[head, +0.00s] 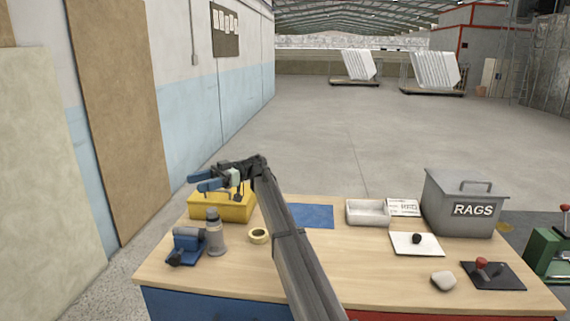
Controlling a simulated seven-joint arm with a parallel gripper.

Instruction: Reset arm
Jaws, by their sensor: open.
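My gripper (201,181) is at the left end of my raised arm. Its two blue-padded fingers point left and are apart, with nothing seen between them. My dark arm runs from the front middle of the table up to the gripper and hides part of the tabletop. The wooden table (375,278) has a blue and red front.
A blue tool (186,247), a grey bottle (215,236) and a tape roll (259,236) stand at left. A blue mat (312,215), white tray (367,211) and grey RAGS bin (461,203) are behind. A white board (402,243), pale lump (443,281) and dark plate (508,278) lie right.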

